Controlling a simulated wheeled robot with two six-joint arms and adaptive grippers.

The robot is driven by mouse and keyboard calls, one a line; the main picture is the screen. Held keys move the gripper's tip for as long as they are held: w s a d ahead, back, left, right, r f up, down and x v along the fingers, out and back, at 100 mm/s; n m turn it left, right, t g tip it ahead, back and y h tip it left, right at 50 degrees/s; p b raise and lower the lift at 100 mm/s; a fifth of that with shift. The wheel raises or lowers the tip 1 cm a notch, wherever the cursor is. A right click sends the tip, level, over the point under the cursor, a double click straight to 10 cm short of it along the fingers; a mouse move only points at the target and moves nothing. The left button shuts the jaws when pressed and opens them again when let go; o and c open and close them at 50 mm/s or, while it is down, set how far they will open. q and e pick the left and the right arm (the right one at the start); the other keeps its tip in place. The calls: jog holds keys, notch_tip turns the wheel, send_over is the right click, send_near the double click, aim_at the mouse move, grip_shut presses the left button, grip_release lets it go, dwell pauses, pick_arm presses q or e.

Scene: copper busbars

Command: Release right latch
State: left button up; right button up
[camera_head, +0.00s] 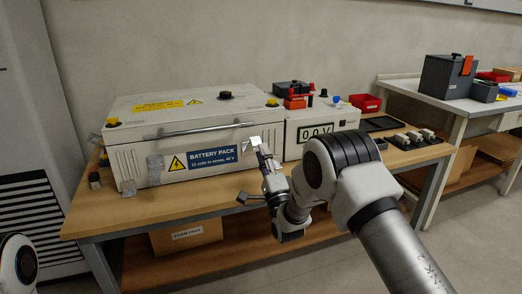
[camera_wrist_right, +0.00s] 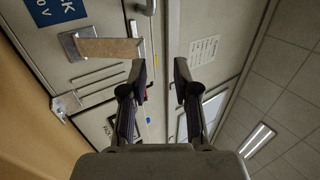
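The battery pack (camera_head: 130,145) is a pale box on the table with a blue label on its front. Its right latch (camera_head: 250,146) is a metal plate on the front, right of the label. The latch also shows in the right wrist view (camera_wrist_right: 108,48), left of my fingertips. My right gripper (camera_head: 255,178) is in front of the pack's right end. In the right wrist view its two fingers (camera_wrist_right: 160,70) are apart with nothing between them. I see no contact with the latch. The left latch (camera_head: 155,170) is at the pack's other end. My left gripper is out of view.
A meter box (camera_head: 320,118) reading 0.0 V stands right of the pack. A red bin (camera_head: 366,103) and a dark tray (camera_head: 381,123) lie beyond it. A silver handle bar (camera_head: 200,131) runs along the pack's front. The table's front strip (camera_head: 150,205) is mostly clear.

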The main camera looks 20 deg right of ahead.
jog(key=v, duration=0.4)
jog(key=shift+w+f+b, duration=0.1)
jog(key=shift+f+b, duration=0.2)
jog(key=shift+f, duration=0.15)
